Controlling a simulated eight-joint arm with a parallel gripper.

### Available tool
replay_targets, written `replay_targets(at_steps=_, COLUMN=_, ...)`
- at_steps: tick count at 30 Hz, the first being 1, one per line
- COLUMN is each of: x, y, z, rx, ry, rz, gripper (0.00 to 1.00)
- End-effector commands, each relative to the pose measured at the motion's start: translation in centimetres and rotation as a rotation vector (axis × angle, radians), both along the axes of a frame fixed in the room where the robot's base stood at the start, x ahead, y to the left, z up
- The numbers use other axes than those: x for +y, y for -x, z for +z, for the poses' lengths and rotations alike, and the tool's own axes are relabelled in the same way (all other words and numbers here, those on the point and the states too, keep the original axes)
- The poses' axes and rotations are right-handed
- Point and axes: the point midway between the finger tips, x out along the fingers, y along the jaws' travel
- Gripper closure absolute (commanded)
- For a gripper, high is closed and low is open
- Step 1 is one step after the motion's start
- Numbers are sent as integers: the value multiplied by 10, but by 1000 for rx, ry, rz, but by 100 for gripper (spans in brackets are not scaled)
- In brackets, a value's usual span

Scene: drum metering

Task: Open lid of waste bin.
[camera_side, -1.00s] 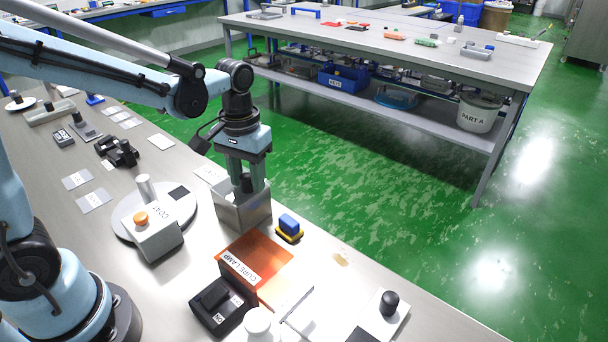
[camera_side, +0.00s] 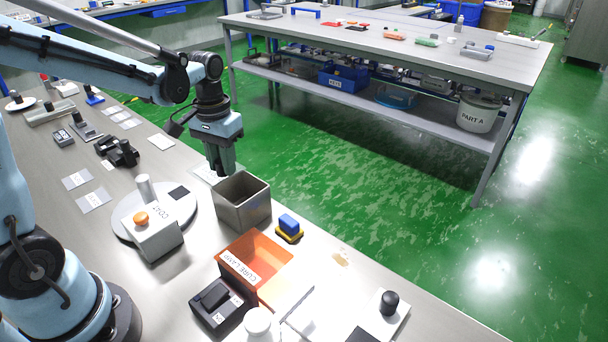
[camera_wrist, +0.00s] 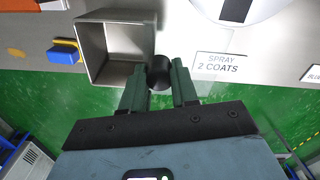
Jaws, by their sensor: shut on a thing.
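The waste bin (camera_side: 242,205) is a square grey metal box on the near bench. Its top is open and I see into it; in the wrist view the open bin (camera_wrist: 117,47) is left of the fingers. My gripper (camera_side: 222,167) is just behind the bin, its fingertips partly hidden by it. In the wrist view my gripper (camera_wrist: 160,70) is shut on a black round knob (camera_wrist: 159,73) beside the bin's corner. I cannot make out a lid plate under the knob.
A round plate with a grey box (camera_side: 155,237) stands left. A "SPRAY 2 COATS" label (camera_wrist: 217,67) lies beside the gripper. The bench edge is close.

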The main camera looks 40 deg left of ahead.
Motion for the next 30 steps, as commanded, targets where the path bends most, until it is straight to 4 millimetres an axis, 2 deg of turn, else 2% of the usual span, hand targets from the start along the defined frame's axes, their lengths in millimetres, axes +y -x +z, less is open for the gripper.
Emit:
replay_targets(at_steps=3, x=8, y=-1, z=0, rx=-3, ry=-1, rz=1, gripper=100)
replay_targets(at_steps=12, x=9, y=-1, z=0, rx=-4, ry=-1, rz=0, gripper=100)
replay_targets(at_steps=13, x=9, y=-1, z=0, rx=-4, ry=-1, rz=0, gripper=67)
replay_targets(at_steps=17, x=9, y=0, z=0, rx=-3, ry=-1, rz=0, gripper=47)
replay_targets(at_steps=26, x=9, y=0, z=1, rx=-2, ry=-1, rz=0, gripper=46)
replay_targets(at_steps=30, x=9, y=0, z=8, rx=-2, ry=-1, rz=0, gripper=46)
